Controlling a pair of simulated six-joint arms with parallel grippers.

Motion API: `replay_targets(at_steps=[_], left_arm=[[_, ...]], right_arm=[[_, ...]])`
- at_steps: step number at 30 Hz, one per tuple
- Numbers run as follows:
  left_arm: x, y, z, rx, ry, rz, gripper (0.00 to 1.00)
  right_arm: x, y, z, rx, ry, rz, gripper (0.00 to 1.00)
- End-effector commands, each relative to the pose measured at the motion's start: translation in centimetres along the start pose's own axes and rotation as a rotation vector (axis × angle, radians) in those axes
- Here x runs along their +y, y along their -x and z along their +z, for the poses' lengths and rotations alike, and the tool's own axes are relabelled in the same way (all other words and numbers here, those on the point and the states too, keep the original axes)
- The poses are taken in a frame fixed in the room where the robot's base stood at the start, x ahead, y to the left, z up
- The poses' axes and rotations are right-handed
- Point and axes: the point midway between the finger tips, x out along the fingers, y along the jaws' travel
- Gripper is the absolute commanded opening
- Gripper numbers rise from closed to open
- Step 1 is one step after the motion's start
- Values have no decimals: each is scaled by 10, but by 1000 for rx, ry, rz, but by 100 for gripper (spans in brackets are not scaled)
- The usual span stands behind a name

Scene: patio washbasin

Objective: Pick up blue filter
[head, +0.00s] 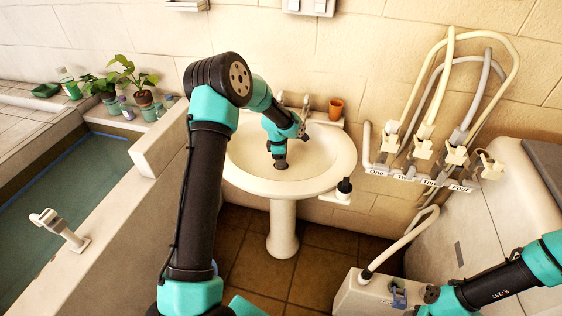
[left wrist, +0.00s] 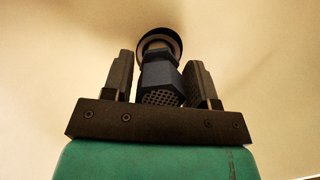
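The blue filter (left wrist: 160,82) shows in the left wrist view as a dark blue faceted body with a perforated end and a narrower neck. A dark round ring (left wrist: 161,44) is beyond it. My left gripper (left wrist: 160,75) has one finger on each side of the filter. The fingers are apart, with a thin gap visible on the left side; contact on the right side is unclear. In the head view my left gripper (head: 281,163) points down into the white washbasin (head: 322,174) and hides the filter. My right gripper does not show; only my right arm is at bottom right.
Pale hoses and valves (head: 423,148) hang on the wall at right. Potted plants (head: 143,98) stand at left, beyond a water-filled trough (head: 60,200).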

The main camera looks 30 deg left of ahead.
Motion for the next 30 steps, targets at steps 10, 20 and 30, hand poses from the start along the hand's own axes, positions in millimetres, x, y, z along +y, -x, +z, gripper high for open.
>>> replay_targets(at_steps=[10,20,30], left_arm=[[0,0,0,0,0,0,20],[0,5,1,0,0,1,19],[0,54,7,-2,0,4,19]], right_arm=[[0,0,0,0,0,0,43],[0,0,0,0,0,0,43],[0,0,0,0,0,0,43]])
